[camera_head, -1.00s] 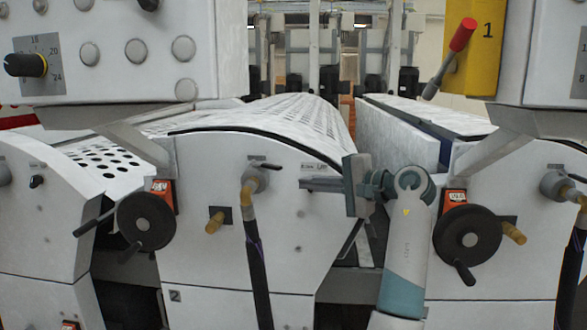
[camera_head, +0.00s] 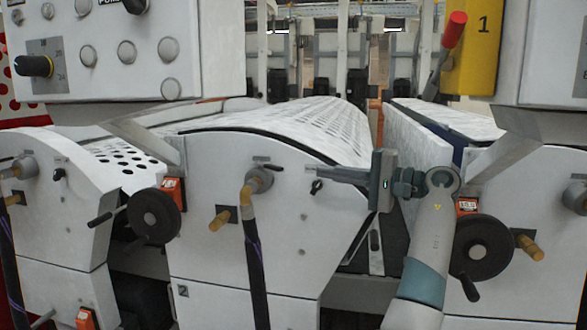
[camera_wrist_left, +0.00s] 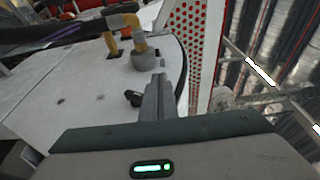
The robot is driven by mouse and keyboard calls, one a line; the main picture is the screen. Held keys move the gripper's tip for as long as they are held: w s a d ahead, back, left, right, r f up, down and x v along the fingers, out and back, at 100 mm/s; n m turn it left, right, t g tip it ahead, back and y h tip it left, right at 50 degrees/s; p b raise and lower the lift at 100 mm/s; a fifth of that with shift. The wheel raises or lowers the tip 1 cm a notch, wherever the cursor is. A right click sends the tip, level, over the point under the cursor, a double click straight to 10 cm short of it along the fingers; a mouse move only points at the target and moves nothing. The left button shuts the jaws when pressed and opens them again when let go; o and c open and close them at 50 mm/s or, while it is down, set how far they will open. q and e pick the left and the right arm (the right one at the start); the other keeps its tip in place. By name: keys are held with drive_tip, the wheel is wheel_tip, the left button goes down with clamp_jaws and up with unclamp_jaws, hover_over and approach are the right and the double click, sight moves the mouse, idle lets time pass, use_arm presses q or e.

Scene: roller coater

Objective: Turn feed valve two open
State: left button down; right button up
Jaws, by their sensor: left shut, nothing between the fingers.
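The white side panel (camera_head: 215,262) marked 2 stands in the middle of the head view. A grey valve fitting (camera_head: 259,181) with a small dark lever, a yellow elbow and a black hose sits on it. To its right is a small black knob (camera_head: 316,186); which of the two is feed valve two I cannot tell. My left gripper (camera_head: 308,170) is shut and empty, pointing left just above the knob and right of the fitting. In the left wrist view the shut fingers (camera_wrist_left: 159,80) lie beside the knob (camera_wrist_left: 132,98), with the fitting (camera_wrist_left: 145,60) beyond. Contact cannot be told.
A black handwheel (camera_head: 153,216) sticks out left of the valve fitting, and a brass-coloured stub (camera_head: 220,221) sits below left of it. Another handwheel (camera_head: 481,246) stands right of my forearm. A yellow box (camera_head: 472,45) with a red-handled lever is at upper right.

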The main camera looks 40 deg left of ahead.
sight(273, 168)
use_arm(q)
drive_tip(key=shift+a, duration=0.15)
drive_tip(key=p+x, duration=0.4)
drive_tip(key=x, duration=0.4)
drive_tip(key=shift+a+r, duration=0.1)
drive_tip(key=shift+a, duration=0.1)
drive_tip(key=shift+s+a, duration=0.15)
drive_tip(key=shift+a, duration=0.45)
drive_tip(key=shift+f, duration=0.2)
